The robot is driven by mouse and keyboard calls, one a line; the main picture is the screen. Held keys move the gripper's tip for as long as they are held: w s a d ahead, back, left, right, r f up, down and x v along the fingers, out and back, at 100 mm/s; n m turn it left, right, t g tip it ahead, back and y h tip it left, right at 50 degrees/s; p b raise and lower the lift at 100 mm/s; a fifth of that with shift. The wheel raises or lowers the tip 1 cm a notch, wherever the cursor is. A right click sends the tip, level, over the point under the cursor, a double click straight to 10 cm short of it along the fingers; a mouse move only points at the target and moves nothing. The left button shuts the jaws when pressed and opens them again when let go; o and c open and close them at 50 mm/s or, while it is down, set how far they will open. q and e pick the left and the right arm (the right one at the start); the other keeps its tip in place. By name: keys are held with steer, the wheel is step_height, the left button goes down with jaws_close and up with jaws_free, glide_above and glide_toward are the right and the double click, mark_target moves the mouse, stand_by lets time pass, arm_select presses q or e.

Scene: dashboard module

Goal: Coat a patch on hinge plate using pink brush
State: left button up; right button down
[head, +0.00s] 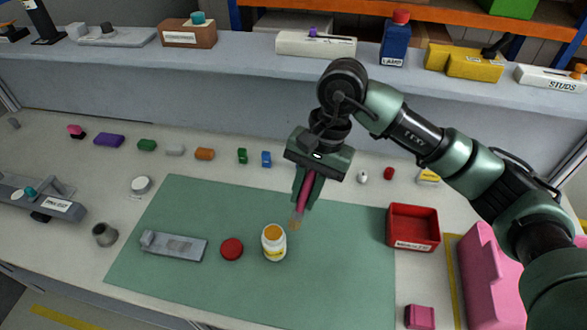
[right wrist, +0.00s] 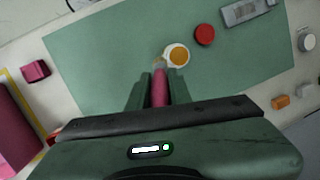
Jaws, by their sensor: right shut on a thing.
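My right gripper (head: 305,194) is shut on the pink brush (head: 303,204), which points down with its tan bristles just right of the jar (head: 275,249). The jar is white, open and shows orange contents. In the right wrist view the brush (right wrist: 159,88) lies between the fingers, its tip beside the jar (right wrist: 177,56); I cannot tell whether they touch. The grey hinge plate (head: 188,250) lies flat on the green mat, left of the jar, with a duller rectangular patch on top. It also shows in the right wrist view (right wrist: 240,13). My left gripper is not in view.
A red lid (head: 231,249) lies between plate and jar on the green mat (head: 330,285). A red tray (head: 413,243) stands at the mat's right edge. Small coloured blocks line the back of the table. A grey cup (head: 105,235) stands left of the mat.

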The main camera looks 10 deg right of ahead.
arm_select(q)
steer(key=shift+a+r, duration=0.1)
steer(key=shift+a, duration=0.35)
arm_select(e)
steer(key=w+a+f+m+y, duration=0.1)
steer(key=a+f+m, duration=0.1)
steer(key=a+f, duration=0.2)
steer(key=shift+w, duration=0.4)
arm_select(q)
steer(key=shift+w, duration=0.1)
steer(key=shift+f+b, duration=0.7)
steer(key=shift+b, duration=0.25)
arm_select(e)
steer(key=shift+f, duration=0.65)
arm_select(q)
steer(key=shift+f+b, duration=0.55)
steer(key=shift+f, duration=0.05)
arm_select(e)
steer(key=shift+s+d+f, duration=0.1)
steer(key=shift+f, duration=0.1)
stand_by(1.8)
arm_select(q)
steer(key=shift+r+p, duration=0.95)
arm_select(e)
step_height(320, 180, up, 7)
steer(key=shift+r, duration=0.15)
